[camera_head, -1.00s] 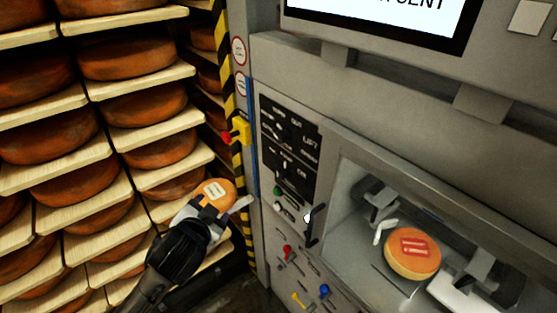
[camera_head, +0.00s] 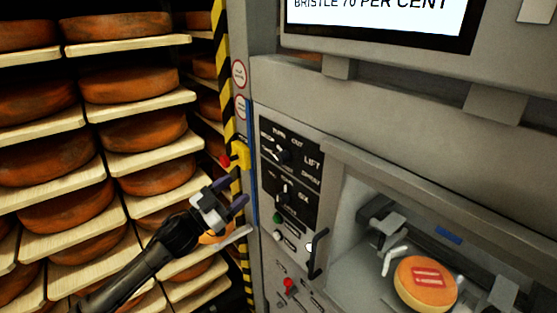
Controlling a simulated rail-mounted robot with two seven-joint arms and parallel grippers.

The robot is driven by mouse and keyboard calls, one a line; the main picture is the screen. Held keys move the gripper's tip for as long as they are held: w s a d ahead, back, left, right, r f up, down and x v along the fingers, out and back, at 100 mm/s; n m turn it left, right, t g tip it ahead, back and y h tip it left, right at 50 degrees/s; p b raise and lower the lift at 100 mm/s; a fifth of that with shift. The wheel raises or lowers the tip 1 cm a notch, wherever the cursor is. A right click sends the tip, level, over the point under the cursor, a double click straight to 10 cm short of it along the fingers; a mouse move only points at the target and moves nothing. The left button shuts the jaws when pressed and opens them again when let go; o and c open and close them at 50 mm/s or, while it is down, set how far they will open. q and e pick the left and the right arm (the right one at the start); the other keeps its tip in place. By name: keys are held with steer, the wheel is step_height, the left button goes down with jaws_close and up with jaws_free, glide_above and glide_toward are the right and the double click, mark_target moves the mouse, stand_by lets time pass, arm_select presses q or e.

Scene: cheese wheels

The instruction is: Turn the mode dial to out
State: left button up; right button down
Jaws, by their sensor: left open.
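The mode dial (camera_head: 283,154) is the upper dark knob on the black control panel (camera_head: 304,171) on the machine's front. Small white labels surround it, with "OUT" and "LIFT" among those I can make out. Which label its pointer faces is too small to tell. My left gripper (camera_head: 230,192) is open and empty, its dark fingertips pointing up and right. It is to the left of and below the dial, apart from the panel. My right gripper is not in view.
A lower dial (camera_head: 285,195) and green button (camera_head: 277,218) share the panel. Wooden cheese racks (camera_head: 130,162) fill the left. An orange cheese with red marks (camera_head: 427,283) sits in the machine's bay.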

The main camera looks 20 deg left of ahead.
mark_target(278, 159)
arm_select(q)
steer(key=w+d+r, duration=0.2)
steer(key=w+d, duration=0.1)
steer(key=w+d+r+h+p, duration=0.1)
steer(key=w+d+r, duration=0.1)
steer(key=d, duration=0.1)
steer(key=w+d+r+g+h, duration=0.1)
steer(key=w+d, duration=0.2)
steer(key=shift+w+d+r, duration=0.2)
steer(key=shift+w+r, duration=0.1)
steer(key=shift+r, duration=0.1)
steer(key=c, duration=0.9)
